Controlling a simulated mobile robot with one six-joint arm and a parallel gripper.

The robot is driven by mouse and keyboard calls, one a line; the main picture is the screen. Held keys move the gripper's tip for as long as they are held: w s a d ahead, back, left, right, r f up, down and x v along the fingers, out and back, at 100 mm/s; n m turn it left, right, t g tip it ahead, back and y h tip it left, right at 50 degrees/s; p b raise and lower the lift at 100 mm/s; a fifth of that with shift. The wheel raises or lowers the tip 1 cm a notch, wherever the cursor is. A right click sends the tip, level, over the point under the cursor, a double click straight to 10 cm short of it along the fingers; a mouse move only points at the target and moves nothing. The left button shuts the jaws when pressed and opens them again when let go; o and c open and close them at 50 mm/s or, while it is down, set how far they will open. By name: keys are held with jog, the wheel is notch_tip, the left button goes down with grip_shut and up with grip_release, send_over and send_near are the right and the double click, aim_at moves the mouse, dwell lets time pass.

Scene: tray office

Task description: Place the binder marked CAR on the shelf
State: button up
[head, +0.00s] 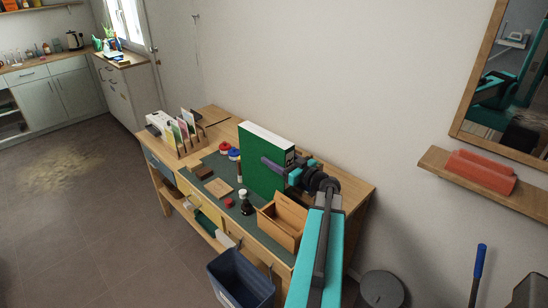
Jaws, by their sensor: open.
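A green binder (258,163) stands upright on the desk (345,187), with its white top edge facing up. My gripper (272,165) is at the binder's right end, with one finger in front of the green face. The binder hides the other finger, so I cannot tell whether the jaws touch it. A wooden wall shelf (515,203) is at the right and bears a red-orange block-like object (482,172).
A wooden box (284,220) and a dark bottle (246,203) stand in front of the binder. Red and blue round items (229,152) and a card rack (187,143) are to its left. A dark bin (240,280) stands before the desk. A mirror (508,75) hangs above the wall shelf.

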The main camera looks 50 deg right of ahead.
aim_at(290, 165)
jog(key=s, duration=0.3)
jog(key=s+b, duration=0.1)
jog(key=s, duration=0.2)
jog(key=s+b, duration=0.1)
jog(key=s, duration=0.3)
jog(key=shift+a, duration=0.4)
